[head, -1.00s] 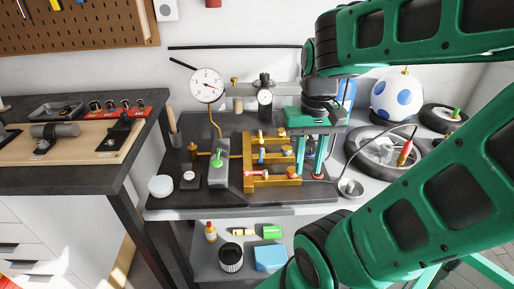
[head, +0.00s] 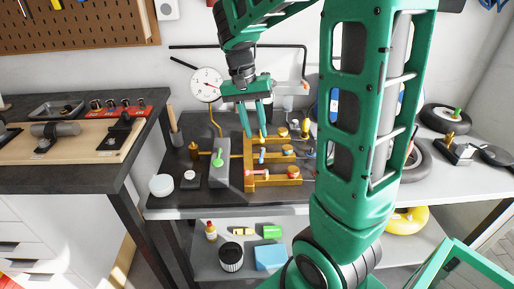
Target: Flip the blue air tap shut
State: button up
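The blue air tap (head: 262,156) sits on the middle branch of a brass pipe manifold on the workbench. Its small blue lever shows, but its exact angle is too small to tell. A yellow-handled tap (head: 262,135) is on the branch behind it, and a red-handled tap (head: 252,173) is on the front branch. My gripper (head: 256,134) points down over the back left part of the manifold, near the yellow tap and behind the blue one. Its two teal fingers are apart with nothing seen between them. Whether a fingertip touches the yellow tap cannot be told.
A grey block with a green lever (head: 218,158) stands left of the manifold. A round dial gauge (head: 207,84) rises behind it. A white bowl (head: 161,185) is at the front left. My arm hides much of the bench's right side.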

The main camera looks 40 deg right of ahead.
aim_at(262, 155)
jog(key=f, duration=0.4)
jog(key=s+d+f, duration=0.1)
jog(key=f, duration=0.2)
grip_shut()
